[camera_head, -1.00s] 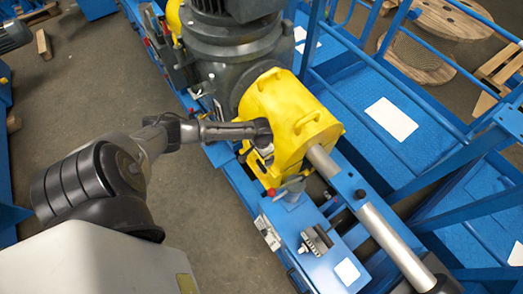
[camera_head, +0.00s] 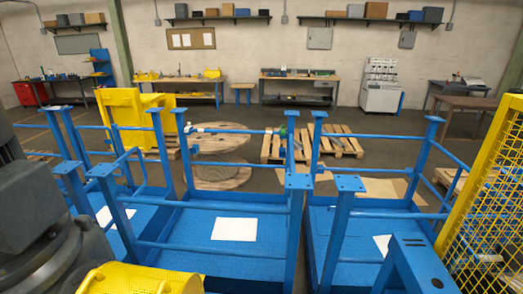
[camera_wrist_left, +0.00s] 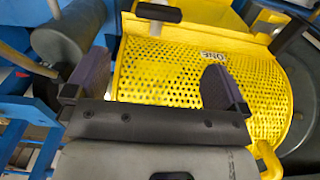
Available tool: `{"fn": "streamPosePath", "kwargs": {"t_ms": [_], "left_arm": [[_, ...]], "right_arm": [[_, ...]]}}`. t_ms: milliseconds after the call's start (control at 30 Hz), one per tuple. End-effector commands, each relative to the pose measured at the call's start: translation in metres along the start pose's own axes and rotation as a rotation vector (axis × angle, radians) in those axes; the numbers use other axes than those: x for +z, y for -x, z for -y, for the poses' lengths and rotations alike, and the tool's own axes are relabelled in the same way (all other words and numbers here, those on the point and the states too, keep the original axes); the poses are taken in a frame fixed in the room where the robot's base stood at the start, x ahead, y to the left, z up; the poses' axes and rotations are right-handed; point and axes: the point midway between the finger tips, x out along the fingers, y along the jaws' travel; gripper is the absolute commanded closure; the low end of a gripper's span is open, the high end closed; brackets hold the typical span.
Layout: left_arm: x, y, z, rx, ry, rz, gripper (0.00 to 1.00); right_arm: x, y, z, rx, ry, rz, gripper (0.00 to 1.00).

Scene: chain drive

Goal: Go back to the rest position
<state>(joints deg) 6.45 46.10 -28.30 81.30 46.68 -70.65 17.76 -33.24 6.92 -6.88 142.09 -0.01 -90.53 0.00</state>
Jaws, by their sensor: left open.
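In the left wrist view my left gripper (camera_wrist_left: 158,80) is open, with its two dark fingers apart. Nothing shows held between them. A yellow perforated guard (camera_wrist_left: 185,70) lies beyond the fingers and fills the middle of that view. I cannot tell whether the fingers touch it. In the head view only the top of a yellow cover (camera_head: 140,280) shows at the bottom edge, beside the large grey motor housing (camera_head: 40,220). Neither gripper nor arm shows in the head view.
Blue platforms (camera_head: 190,255) with upright posts and rails (camera_head: 292,235) fill the front of the head view. A yellow mesh fence (camera_head: 490,215) stands at the right. Pallets (camera_head: 335,145), a wooden reel (camera_head: 222,170) and workbenches (camera_head: 300,85) stand farther back.

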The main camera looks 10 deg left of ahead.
Motion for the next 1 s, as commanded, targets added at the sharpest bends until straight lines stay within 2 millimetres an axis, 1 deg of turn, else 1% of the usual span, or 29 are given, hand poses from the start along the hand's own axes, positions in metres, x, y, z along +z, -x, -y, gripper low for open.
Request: {"fn": "streamPosePath", "kwargs": {"t_ms": [100, 133, 167, 267, 367, 400, 467, 500, 567, 600, 667, 700, 767, 800, 867, 933, 1000], "left_arm": [[0.005, 0.003, 0.01, -0.079, -0.119, 0.039, 0.0], [0.003, 0.009, 0.007, -0.104, -0.164, 0.033, 0.0], [0.0, 0.015, 0.005, -0.13, -0.21, 0.024, 0.0], [-0.015, 0.046, -0.008, -0.214, -0.344, -0.038, 0.0], [-0.033, 0.084, -0.037, -0.276, -0.454, -0.14, 0.0], [-0.039, 0.101, -0.053, -0.294, -0.49, -0.191, 0.0], [-0.04, 0.128, -0.08, -0.313, -0.535, -0.269, 0.0], [-0.036, 0.146, -0.099, -0.319, -0.556, -0.32, 0.0], [-0.025, 0.172, -0.126, -0.315, -0.565, -0.398, 0.0], [-0.014, 0.189, -0.142, -0.304, -0.558, -0.447, 0.0], [0.008, 0.213, -0.163, -0.275, -0.523, -0.51, 0.0], [0.024, 0.228, -0.174, -0.248, -0.489, -0.545, 0.0], [0.05, 0.244, -0.186, -0.199, -0.434, -0.575, 0.0], [0.065, 0.249, -0.192, -0.167, -0.399, -0.579, 0.0], [0.088, 0.252, -0.199, -0.117, -0.354, -0.56, 0.0], [0.112, 0.246, -0.204, -0.071, -0.31, -0.515, 0.0], [0.133, 0.236, -0.209, -0.039, -0.275, -0.456, 0.0]], "right_arm": [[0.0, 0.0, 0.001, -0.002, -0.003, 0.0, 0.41], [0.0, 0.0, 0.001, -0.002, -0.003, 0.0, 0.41], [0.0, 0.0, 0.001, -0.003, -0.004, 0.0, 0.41], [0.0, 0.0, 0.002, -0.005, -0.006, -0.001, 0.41], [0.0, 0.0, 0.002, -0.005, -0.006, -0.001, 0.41], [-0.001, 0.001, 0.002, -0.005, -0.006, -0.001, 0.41], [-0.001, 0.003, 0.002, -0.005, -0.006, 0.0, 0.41], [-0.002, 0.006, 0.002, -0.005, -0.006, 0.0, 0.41], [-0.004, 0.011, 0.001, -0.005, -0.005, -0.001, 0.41], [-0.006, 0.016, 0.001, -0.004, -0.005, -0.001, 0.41], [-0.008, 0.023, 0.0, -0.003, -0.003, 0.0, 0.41], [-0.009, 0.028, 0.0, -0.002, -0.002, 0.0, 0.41], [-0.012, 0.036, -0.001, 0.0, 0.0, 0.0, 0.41], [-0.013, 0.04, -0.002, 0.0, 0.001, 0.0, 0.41], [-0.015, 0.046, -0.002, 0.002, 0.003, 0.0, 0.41], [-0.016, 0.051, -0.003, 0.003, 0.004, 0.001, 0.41], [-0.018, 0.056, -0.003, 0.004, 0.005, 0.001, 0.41]]}}
